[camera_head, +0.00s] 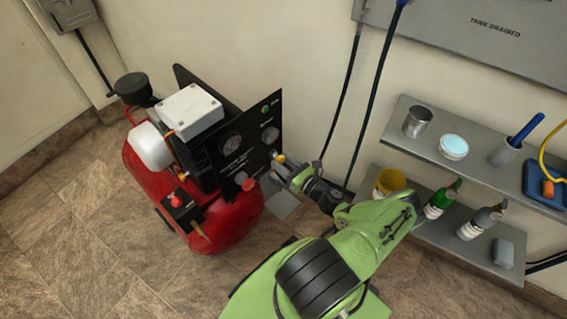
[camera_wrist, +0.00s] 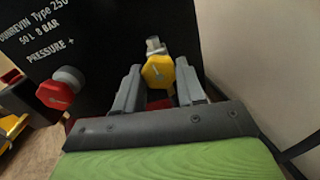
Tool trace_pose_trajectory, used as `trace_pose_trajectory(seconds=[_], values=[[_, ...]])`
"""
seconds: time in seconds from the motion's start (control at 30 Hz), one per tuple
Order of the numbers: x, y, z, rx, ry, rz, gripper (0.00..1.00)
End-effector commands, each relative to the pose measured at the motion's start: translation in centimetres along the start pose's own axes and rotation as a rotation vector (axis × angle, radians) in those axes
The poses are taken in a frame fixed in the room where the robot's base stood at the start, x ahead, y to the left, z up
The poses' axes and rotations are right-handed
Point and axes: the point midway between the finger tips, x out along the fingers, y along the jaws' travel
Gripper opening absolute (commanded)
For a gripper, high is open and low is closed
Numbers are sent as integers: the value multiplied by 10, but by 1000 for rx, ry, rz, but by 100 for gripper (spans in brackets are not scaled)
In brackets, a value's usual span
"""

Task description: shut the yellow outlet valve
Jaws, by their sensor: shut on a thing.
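The yellow outlet valve (camera_wrist: 158,72) is a small yellow knob on the black panel, with a metal fitting behind it. In the head view the yellow valve (camera_head: 281,159) shows as a small spot at the panel's lower right. My gripper (camera_wrist: 157,92) is at the valve, one finger on each side of the yellow knob, shut on it. In the head view my gripper (camera_head: 279,170) reaches the panel from the right and hides part of the valve. How far the valve is turned cannot be told.
A red knob (camera_wrist: 57,92) sits left of the valve on the black panel (camera_head: 232,137). The red compressor tank (camera_head: 228,222) stands behind it. Shelves with a metal cup (camera_head: 417,122) and bottles (camera_head: 440,200) are at the right. Hoses hang on the wall close by.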

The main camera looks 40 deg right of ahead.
Motion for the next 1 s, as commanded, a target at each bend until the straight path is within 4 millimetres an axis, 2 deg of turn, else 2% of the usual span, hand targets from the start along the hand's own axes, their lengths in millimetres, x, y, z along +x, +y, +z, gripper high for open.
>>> trace_pose_trajectory(seconds=[0.33,0.87,0.9,1.0], values=[[-1,0,-2,129,5,-1,9],[-1,1,-2,150,6,0,9],[-1,1,-2,150,5,0,45],[0,1,-2,149,4,0,60]])
